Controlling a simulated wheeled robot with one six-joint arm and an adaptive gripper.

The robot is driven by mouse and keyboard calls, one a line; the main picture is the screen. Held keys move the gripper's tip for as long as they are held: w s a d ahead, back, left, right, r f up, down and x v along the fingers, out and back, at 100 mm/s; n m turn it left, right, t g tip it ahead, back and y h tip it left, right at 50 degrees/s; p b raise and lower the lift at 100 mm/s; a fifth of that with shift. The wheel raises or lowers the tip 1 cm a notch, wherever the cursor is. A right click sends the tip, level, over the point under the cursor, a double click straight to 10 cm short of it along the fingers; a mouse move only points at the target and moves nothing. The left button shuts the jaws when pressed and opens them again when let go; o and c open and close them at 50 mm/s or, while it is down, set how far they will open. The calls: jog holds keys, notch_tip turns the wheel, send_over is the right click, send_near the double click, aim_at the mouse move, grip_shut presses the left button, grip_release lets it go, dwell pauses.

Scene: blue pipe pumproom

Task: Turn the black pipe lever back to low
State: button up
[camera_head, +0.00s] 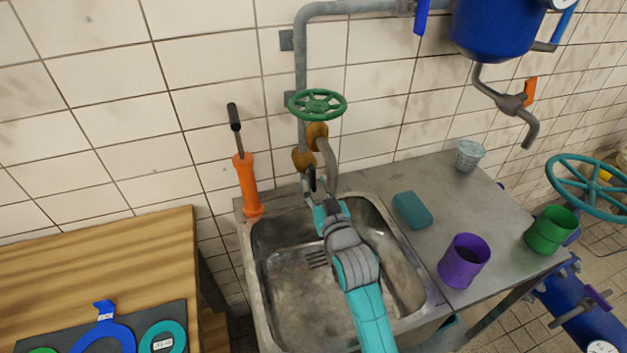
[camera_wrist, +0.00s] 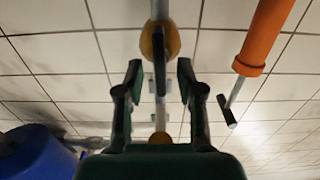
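My gripper (camera_head: 313,184) reaches over the sink toward the grey pipe on the tiled wall. In the wrist view my gripper (camera_wrist: 158,80) is open, with one dark finger on each side. A dark, narrow lever (camera_wrist: 160,76) shows between the fingers, in front of the pipe and beside a brass-coloured fitting (camera_wrist: 160,42). I see no finger touching it, but the depth gap is hard to judge. In the head view the lever is largely hidden around my fingertips, below the brass fittings (camera_head: 304,158).
A green valve wheel (camera_head: 318,104) sits above the fittings. An orange cylinder (camera_head: 247,186) with a black-handled rod stands left of the sink (camera_head: 258,290). A teal sponge (camera_head: 412,210), purple cup (camera_head: 464,261) and green cup (camera_head: 550,230) stand on the right counter.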

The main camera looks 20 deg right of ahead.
jog(key=s, duration=0.9)
dwell(0.3)
